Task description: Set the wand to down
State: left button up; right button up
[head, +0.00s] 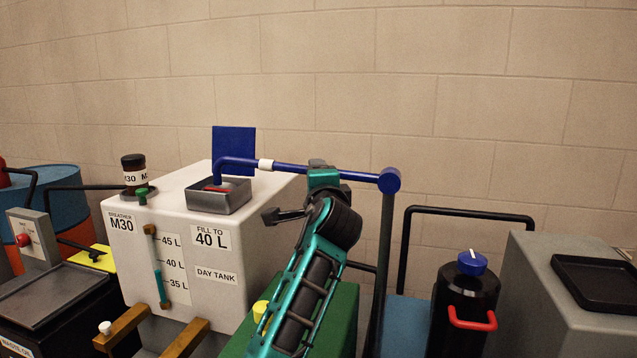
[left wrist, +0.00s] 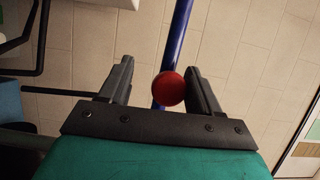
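The blue wand (head: 300,170) runs almost level from a blue pivot (head: 390,180) on a grey post to a bent-down spout (head: 218,172) over the fill box (head: 221,201) on the white day tank (head: 180,235). The spout tip is by something red in the box; exact contact is unclear. My left gripper (head: 322,177) is at the wand's middle, hiding part of it. In the left wrist view, my open left gripper (left wrist: 160,83) has a red ball knob (left wrist: 168,89) between its fingers, nearer the right finger. The wand (left wrist: 179,35) passes behind the knob. My right gripper is not in view.
A raised blue lid (head: 234,150) stands behind the fill box. A dark jar (head: 134,170) is on the tank's left. A black canister (head: 465,300) with a blue cap and a grey cabinet (head: 560,290) stand at the right. The wall above is clear.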

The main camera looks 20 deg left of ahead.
pick_arm(q)
jog(key=shift+s+d, duration=0.15)
jog(key=shift+s, duration=0.15)
jog(key=v, duration=1.2)
jog(key=shift+b, duration=0.4)
jog(key=shift+s, duration=0.15)
